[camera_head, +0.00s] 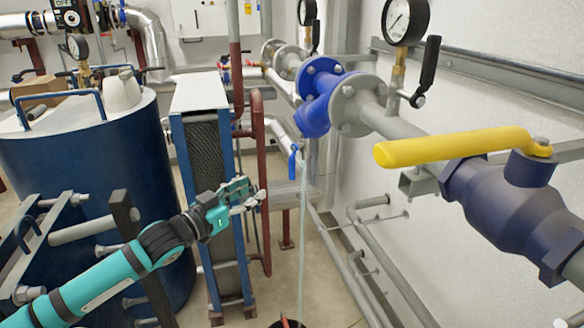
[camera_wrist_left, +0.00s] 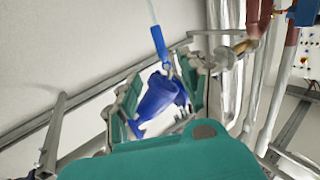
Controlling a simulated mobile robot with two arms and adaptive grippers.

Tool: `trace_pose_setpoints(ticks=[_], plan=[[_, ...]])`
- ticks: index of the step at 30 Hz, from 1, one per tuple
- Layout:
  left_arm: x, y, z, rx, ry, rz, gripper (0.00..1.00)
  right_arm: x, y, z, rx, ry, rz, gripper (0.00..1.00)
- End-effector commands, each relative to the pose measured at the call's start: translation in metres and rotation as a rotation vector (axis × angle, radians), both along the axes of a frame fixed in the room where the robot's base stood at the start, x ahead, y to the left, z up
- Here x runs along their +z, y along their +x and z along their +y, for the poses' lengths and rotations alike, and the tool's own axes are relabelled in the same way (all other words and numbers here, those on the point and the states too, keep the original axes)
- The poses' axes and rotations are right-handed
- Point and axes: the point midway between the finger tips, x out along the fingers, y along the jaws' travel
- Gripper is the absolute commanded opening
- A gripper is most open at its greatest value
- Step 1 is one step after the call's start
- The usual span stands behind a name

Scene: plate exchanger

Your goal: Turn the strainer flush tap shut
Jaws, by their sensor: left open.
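The blue strainer (camera_head: 314,112) sits in the grey pipe line. The flush tap's small blue handle (camera_head: 293,161) hangs down below it. A pale stream (camera_head: 302,235) runs down from the tap area to a dark container (camera_head: 287,323) at the bottom edge. My left gripper (camera_head: 252,195) is open and empty, below and left of the handle, apart from it. In the left wrist view my open left gripper (camera_wrist_left: 160,100) frames the strainer (camera_wrist_left: 158,98), which lies beyond it. The blue tap handle (camera_wrist_left: 160,42) shows above the fingers there. My right gripper is not in view.
A large yellow lever (camera_head: 455,147) on a dark valve stands at the right. The plate exchanger (camera_head: 206,150) and a dark red pipe (camera_head: 260,150) stand close to my left gripper. A blue tank (camera_head: 90,190) is at the left. Grey pipes run along the wall.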

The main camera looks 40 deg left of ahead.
Motion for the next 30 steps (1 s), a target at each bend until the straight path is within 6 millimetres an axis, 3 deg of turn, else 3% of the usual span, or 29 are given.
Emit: trace_pose_setpoints(ticks=[21, 30], plan=[[0.004, 0.113, -0.007, 0.004, -0.001, -0.004, 0.43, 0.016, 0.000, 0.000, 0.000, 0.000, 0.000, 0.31], [0.002, 0.148, -0.010, 0.003, 0.000, -0.001, 0.43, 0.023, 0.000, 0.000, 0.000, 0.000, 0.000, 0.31]])
